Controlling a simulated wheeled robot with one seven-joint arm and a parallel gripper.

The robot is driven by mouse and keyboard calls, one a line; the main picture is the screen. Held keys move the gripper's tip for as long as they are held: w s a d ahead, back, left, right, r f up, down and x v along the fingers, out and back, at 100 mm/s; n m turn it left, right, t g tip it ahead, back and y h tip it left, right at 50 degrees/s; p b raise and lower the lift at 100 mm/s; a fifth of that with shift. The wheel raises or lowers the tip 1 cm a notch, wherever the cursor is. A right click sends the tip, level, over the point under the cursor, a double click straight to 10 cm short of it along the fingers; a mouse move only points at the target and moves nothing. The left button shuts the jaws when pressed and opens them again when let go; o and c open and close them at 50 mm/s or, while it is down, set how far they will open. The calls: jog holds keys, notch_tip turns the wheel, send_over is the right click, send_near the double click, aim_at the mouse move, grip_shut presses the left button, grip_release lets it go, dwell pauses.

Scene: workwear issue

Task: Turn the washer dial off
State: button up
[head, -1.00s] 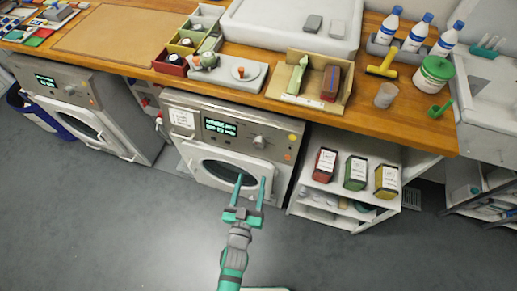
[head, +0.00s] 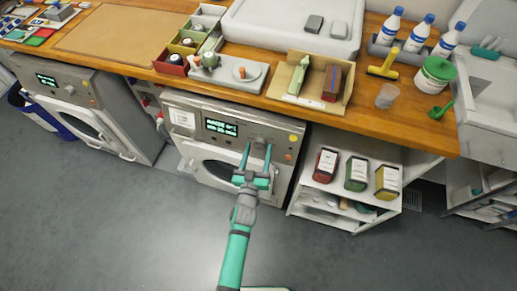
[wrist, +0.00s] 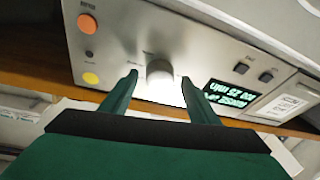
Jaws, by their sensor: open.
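The washer (head: 220,140) stands under the wooden counter, with a lit green display (head: 220,127) on its grey panel. Its round grey dial (wrist: 160,75) shows in the wrist view, between and beyond my two fingertips. In the head view the dial (head: 259,141) lies between the fingertips at the panel. My gripper (head: 257,147) is open, with green fingers pointing at the panel; it also shows in the wrist view (wrist: 158,82). I cannot tell whether the fingers touch the dial. The dial's pointer mark is not clear. The washer's round door is partly hidden behind my gripper.
An orange button (wrist: 88,24) and a yellow button (wrist: 91,78) sit beside the dial. A second machine (head: 85,105) stands at left. A shelf with red, green and yellow boxes (head: 356,171) is at right. The grey floor in front is clear.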

jog(key=shift+w+d, duration=0.1)
jog(key=shift+w, duration=0.3)
jog(key=c, duration=1)
jog(key=shift+c, duration=0.2)
jog(key=shift+m+h, duration=0.3)
jog(key=shift+m, duration=0.1)
jog(key=m+h, duration=0.1)
jog(key=m, duration=0.3)
jog(key=shift+h, duration=0.3)
jog(key=shift+a+m+g+h, duration=0.15)
jog(key=shift+m+g+h, duration=0.25)
jog(key=shift+m, duration=1.15)
jog(key=shift+a+m+g+h, duration=0.15)
jog(key=shift+m+h, duration=0.45)
jog(key=shift+m, duration=0.95)
